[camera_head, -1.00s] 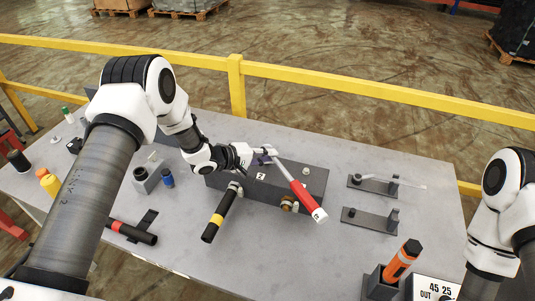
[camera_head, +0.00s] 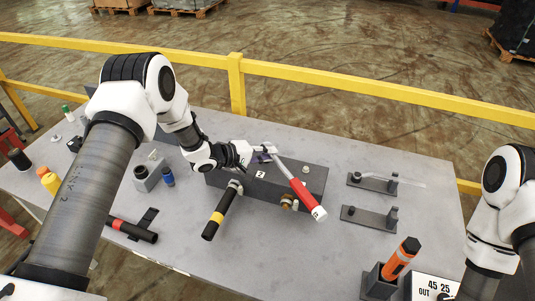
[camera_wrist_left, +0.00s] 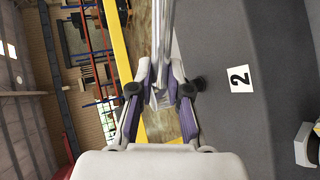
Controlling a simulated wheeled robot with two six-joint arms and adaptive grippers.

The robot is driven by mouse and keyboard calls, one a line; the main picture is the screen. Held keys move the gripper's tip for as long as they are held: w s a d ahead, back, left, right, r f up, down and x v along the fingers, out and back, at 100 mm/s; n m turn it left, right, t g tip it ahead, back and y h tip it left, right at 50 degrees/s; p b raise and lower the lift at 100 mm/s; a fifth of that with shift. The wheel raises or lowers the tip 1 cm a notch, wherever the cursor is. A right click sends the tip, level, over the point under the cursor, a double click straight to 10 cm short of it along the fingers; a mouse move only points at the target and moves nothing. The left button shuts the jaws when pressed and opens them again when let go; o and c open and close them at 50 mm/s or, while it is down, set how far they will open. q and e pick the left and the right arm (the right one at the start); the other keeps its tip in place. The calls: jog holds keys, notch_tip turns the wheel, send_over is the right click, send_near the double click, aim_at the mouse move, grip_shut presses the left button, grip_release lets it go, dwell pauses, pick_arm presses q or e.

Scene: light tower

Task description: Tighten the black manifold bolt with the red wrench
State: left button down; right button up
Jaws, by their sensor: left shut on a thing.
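The red wrench (camera_head: 301,191) has a red handle with a white band near its end and a bare metal shaft. It slants across the dark grey manifold block (camera_head: 222,182), with the handle end past the block's front edge. My left gripper (camera_head: 266,154) is shut on the metal shaft near the wrench's far end; the left wrist view shows the fingers (camera_wrist_left: 161,94) on either side of the shaft. A dark round piece (camera_wrist_left: 200,84) beside the fingers may be the black bolt. I cannot tell whether the wrench head sits on it. My right gripper is out of view.
A black-and-yellow tool (camera_head: 218,215) leans at the block's front. A light bolt (camera_head: 306,171) and a brass fitting (camera_head: 287,201) are near the wrench. Two flat brackets (camera_head: 368,218) stand to the right, and an orange-handled tool (camera_head: 402,258) sits in a holder at front right.

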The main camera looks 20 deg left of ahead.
pick_arm(q)
jog(key=shift+f+b, duration=0.65)
jog(key=shift+f, duration=0.3)
dwell(0.3)
jog(key=c, duration=1.7)
grip_release()
jog(key=shift+c, duration=0.2)
grip_shut()
jog(key=shift+a+f+m+h, duration=0.1)
jog(key=shift+a+m+h, duration=0.05)
jog(key=shift+m+h, duration=0.3)
jog(key=shift+m+g+h, duration=0.25)
jog(key=shift+g, duration=0.25)
